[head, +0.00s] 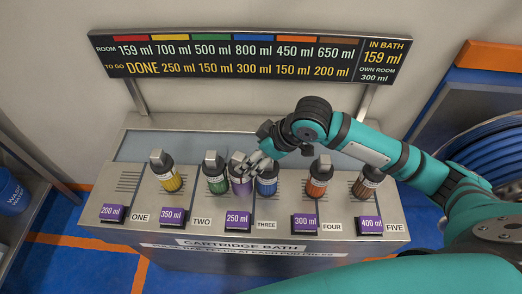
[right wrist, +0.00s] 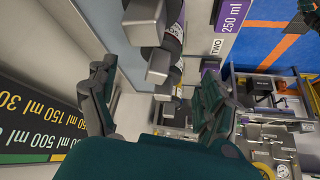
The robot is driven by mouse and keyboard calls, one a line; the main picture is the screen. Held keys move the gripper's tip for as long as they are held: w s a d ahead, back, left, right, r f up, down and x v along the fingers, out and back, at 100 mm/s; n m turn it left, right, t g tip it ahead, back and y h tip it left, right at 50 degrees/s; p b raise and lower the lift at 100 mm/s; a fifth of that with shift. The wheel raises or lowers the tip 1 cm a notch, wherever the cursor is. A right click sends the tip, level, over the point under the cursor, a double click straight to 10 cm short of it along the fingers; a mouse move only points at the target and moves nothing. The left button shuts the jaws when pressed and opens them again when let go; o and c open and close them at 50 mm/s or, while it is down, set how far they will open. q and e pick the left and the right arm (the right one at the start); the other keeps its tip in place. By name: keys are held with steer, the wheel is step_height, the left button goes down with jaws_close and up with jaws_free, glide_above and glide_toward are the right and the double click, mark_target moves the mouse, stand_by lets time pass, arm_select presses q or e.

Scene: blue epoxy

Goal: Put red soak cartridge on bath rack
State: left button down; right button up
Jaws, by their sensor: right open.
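I see no red cartridge in either view; red shows only as a colour bar on the sign. I cannot identify a bath rack.
A sign (head: 250,57) stands behind the bath, reading 159 ml in bath and DONE under red. Purple plates along the front read 200 (head: 113,213) to 400 ml (head: 371,224). A blue hose reel (head: 490,150) is right, a blue bucket (head: 12,192) left.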

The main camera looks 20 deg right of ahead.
steer(key=shift+v, duration=1.7)
